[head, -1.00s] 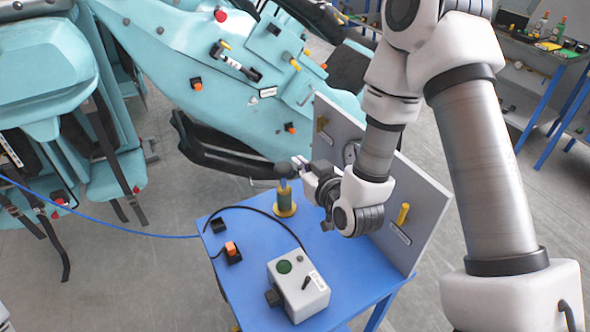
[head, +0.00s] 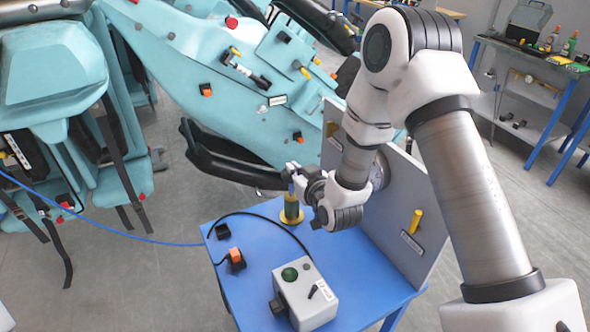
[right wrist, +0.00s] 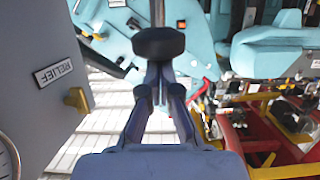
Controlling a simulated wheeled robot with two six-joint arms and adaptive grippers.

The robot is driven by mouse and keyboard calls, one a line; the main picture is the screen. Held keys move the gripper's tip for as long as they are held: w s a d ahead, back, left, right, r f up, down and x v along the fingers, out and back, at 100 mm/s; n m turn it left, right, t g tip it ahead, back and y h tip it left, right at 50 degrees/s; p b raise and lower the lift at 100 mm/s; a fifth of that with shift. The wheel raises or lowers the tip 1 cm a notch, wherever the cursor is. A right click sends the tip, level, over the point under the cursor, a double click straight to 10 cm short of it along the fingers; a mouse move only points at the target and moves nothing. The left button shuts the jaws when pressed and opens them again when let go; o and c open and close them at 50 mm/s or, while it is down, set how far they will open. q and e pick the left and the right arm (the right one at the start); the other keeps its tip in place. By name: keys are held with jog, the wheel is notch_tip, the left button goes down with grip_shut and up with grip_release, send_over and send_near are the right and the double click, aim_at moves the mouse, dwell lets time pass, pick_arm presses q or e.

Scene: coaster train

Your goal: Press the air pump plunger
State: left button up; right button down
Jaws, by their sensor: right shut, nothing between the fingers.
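In the right wrist view the dark oval plunger knob (right wrist: 158,42) shows at the tips of my shut right gripper (right wrist: 158,72). I cannot tell whether they touch. In the head view the gripper largely hides the knob. My left gripper is not in view.
A grey control box (head: 304,296) with a green button stands at the table front, and an orange switch (head: 236,256) sits left of it. A grey upright panel (head: 400,215) with yellow handles rises on the right. A teal coaster car (head: 215,90) stands behind the table.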

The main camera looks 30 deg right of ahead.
pick_arm(q)
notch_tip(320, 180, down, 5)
jog(key=b, duration=0.5)
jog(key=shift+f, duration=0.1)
pick_arm(e)
notch_tip(320, 180, down, 6)
jog(key=shift+s+r, duration=0.1)
jog(key=shift+s, duration=0.05)
